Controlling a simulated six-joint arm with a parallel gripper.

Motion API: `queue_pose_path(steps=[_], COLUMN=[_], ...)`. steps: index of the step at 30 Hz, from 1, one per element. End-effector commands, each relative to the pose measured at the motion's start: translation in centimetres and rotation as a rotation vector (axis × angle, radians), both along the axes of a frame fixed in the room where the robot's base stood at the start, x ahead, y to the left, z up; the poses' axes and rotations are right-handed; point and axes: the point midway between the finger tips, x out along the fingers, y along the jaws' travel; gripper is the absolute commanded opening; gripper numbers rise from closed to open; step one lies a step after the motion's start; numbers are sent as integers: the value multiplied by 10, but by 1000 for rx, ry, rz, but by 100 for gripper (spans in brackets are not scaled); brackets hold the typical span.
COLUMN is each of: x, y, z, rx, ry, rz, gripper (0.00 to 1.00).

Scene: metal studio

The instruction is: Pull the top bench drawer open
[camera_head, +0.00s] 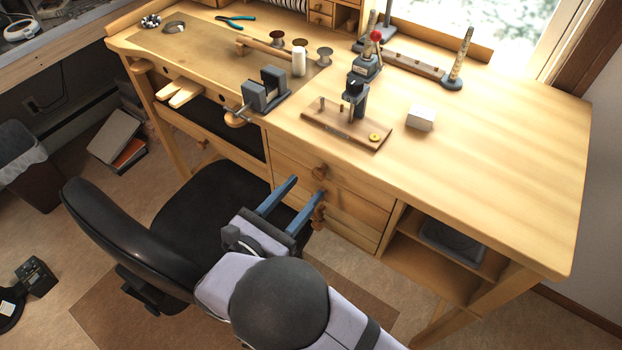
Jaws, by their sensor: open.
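The wooden workbench (500,160) holds a stack of drawers below its top, left of an open shelf. The top drawer (350,189) looks shut, its front in line with the stack. Its round wooden knob (319,173) shows just beyond my fingertips. My gripper (307,188) has two blue fingers spread apart with nothing between them. It points at the drawer stack, and the right fingertip appears just below the top knob. Lower knobs (318,212) are partly hidden behind the right finger. I cannot tell the exact gap between fingers and drawer front.
A black office chair (120,240) stands close on the left of my gripper.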

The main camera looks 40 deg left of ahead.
Motion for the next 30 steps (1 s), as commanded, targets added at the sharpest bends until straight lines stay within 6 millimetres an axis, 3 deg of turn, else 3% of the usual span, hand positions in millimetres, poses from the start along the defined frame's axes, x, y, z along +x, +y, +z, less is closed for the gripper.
queue_pose_path(steps=[9, 21, 27, 30], x=[36, 41, 41, 41], y=[-1, 0, 0, 0], z=[0, 0, 0, 0], rx=[-1, 0, 0, 0], ry=[0, 1, 1, 1], rz=[-2, 0, 0, 0], gripper=[44, 44, 0, 0])
